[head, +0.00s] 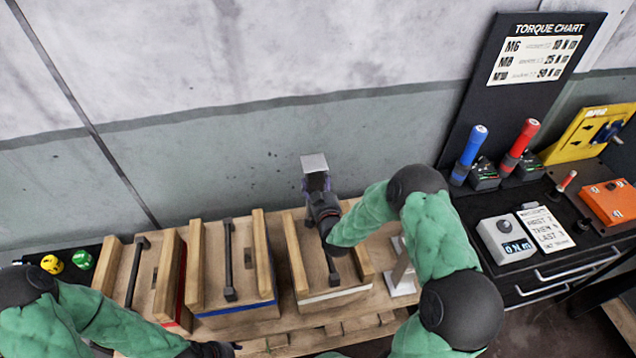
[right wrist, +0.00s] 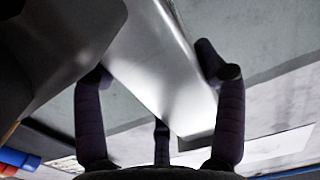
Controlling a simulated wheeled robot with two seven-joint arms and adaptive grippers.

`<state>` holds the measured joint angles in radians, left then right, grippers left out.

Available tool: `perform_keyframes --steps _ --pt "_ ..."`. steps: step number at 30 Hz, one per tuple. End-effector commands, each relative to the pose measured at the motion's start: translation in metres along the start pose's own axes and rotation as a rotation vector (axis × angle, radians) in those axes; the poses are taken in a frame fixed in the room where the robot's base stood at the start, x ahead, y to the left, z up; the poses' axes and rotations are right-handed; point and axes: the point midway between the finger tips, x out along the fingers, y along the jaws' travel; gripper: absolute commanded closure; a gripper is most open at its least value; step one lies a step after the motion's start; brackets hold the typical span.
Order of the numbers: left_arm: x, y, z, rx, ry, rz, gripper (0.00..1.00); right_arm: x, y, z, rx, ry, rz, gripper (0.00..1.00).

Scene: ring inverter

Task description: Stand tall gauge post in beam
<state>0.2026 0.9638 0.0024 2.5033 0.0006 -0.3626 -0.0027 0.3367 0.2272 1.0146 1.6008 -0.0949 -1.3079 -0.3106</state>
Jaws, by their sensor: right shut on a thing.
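My right gripper (head: 317,184) is shut on a pale grey metal post (head: 314,163), held above the back of the white-edged wooden tray. In the right wrist view the post (right wrist: 165,75) runs slantwise between the dark fingers (right wrist: 160,125); its far end is out of frame. A pale upright piece on a flat base (head: 402,283) stands right of that tray, partly hidden by my right arm. I cannot tell whether it is part of the beam. My left gripper (head: 215,349) is low at the bottom edge, and its fingers are not clear.
Wooden trays with red (head: 180,290), blue (head: 237,308) and white (head: 335,293) edges stand in a row, each with a dark bar. Right are blue (head: 470,150) and red (head: 522,140) handled tools, a torque display (head: 507,240) and an orange box (head: 608,203). A wall rises behind.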

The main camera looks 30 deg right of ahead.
Motion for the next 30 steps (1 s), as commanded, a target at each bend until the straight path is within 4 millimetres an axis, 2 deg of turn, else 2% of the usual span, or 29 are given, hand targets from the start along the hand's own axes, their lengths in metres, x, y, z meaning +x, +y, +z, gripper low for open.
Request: perform_keyframes --steps 7,8,9,10,24,30 --pt "0.004 -0.001 0.0 0.0 0.0 0.0 0.57 0.001 0.0 0.002 0.0 0.004 0.001 0.88" --pt "0.003 -0.001 0.0 0.0 0.0 0.0 0.57 0.0 0.0 0.003 0.0 -0.001 0.0 0.2" --pt "0.003 -0.001 0.0 0.0 0.0 0.0 0.57 0.0 0.0 0.002 0.0 -0.001 0.0 0.09" --pt "0.003 -0.001 0.0 0.0 0.0 0.0 0.57 0.0 0.0 0.002 0.0 -0.001 0.0 0.05" --pt "-0.002 0.001 0.0 0.0 0.0 0.0 0.57 -0.001 0.0 -0.002 0.0 -0.001 0.0 0.05" --pt "-0.002 0.001 0.0 0.0 0.0 0.0 0.57 -0.034 0.001 -0.001 0.0 -0.003 0.001 0.05"
